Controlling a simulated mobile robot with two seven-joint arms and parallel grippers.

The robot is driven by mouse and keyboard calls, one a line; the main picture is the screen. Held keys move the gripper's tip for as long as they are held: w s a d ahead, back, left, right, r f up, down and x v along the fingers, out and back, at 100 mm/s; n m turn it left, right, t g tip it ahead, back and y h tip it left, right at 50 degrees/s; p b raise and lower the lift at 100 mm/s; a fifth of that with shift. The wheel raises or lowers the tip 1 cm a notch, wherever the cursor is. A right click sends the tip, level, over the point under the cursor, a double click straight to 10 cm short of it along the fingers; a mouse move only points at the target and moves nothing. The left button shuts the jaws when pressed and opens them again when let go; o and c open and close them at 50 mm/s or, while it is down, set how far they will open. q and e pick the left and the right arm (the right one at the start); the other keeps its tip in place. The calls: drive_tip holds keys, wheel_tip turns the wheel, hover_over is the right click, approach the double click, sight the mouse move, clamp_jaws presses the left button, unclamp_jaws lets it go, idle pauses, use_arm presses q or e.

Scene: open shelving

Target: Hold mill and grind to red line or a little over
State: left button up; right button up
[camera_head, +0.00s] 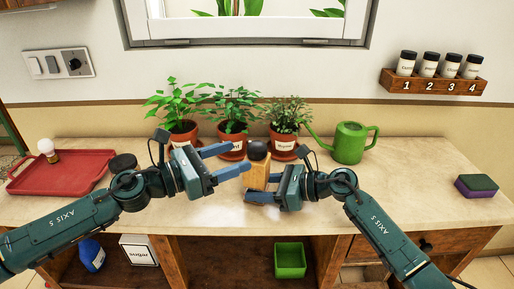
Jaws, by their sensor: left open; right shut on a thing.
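The mill (255,176) has a yellow-orange wooden body and a black round top (257,150). It is over the middle of the counter, slightly tilted. My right gripper (256,188) is shut on the mill's body. My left gripper (240,158) is open, just left of the mill's top, with its blue fingers pointing right toward it. I cannot see a red line on the mill; part of the body is hidden by the fingers.
Several potted plants (234,138) stand behind the mill, with a green watering can (350,143) to their right. A red tray (64,174) lies at left and a sponge (476,187) at right. Numbered spice jars (429,66) sit on a wall rack. A green bin (289,260) is below the counter.

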sight(257, 149)
use_arm(q)
drive_tip(key=x, duration=0.6)
drive_tip(key=shift+w+d, duration=0.2)
drive_tip(key=shift+d, duration=0.15)
drive_tip(key=c, duration=1)
drive_tip(key=shift+o, duration=0.2)
drive_tip(key=shift+m+g, duration=0.3)
drive_tip(key=shift+g, duration=0.1)
drive_tip(key=m+g+h, duration=0.1)
drive_tip(key=m+g, duration=0.1)
drive_tip(key=g, duration=0.2)
drive_tip(key=m+g+h, duration=0.1)
drive_tip(key=m+g, duration=0.2)
drive_tip(key=g, duration=0.1)
drive_tip(key=shift+w+m+g, duration=0.15)
drive_tip(key=shift+m+g, duration=0.15)
drive_tip(key=shift+m+g+y, duration=0.25)
drive_tip(key=shift+m+g, duration=0.7)
drive_tip(key=shift+g, duration=0.55)
drive_tip(key=shift+m+g+y, duration=0.25)
drive_tip(key=shift+m+g, duration=0.7)
drive_tip(key=shift+g, duration=0.55)
drive_tip(key=shift+f+m+g, duration=0.1)
drive_tip(key=shift+m+g, duration=0.2)
drive_tip(key=shift+g, duration=0.1)
